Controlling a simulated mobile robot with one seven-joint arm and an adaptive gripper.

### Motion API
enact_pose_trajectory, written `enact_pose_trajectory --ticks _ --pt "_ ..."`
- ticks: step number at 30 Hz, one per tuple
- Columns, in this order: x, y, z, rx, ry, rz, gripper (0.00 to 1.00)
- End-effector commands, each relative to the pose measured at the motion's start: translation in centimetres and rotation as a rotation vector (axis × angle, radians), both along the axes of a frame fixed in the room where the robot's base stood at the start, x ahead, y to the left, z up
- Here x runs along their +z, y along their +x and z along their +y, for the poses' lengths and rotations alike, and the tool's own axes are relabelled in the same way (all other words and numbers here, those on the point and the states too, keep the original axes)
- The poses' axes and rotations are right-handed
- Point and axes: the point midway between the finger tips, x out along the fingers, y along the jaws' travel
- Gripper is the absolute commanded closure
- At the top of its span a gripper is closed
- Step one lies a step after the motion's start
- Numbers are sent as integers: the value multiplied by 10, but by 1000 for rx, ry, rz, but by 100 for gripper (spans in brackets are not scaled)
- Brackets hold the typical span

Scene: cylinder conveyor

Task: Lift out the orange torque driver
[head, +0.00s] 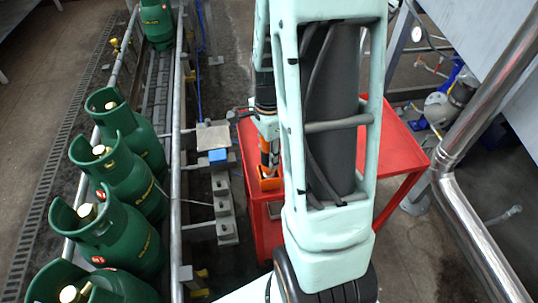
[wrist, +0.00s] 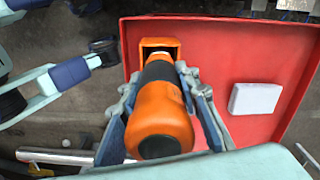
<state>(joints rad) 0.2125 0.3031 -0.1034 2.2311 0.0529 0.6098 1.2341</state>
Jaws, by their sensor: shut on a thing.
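The orange torque driver (wrist: 158,118) has an orange body with a black grip band. It stands with its lower end toward an orange holder (wrist: 160,44) on the red table (wrist: 222,50). My gripper (wrist: 165,80) is shut on the driver around its black band, one finger on each side. In the head view, the driver (head: 264,152) shows partly beside my arm, just above the orange holder (head: 270,183). My arm hides much of the table (head: 400,150) there. I cannot tell whether the driver's tip is still inside the holder.
A white block (wrist: 255,98) lies on the red table to the right. Green gas cylinders (head: 118,178) stand in a row on the conveyor at left. A metal post with a blue box (head: 217,155) stands between conveyor and table. A large pipe (head: 470,220) runs at right.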

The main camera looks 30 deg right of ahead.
Motion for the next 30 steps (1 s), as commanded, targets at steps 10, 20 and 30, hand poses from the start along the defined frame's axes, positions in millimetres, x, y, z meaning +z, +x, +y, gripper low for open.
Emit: enact_pose_trajectory --ticks 10,20,30 --pt "21 1 0 0 -1 -3 99" --pt "37 1 0 0 -1 -2 99" --pt "54 1 0 0 0 -2 99"
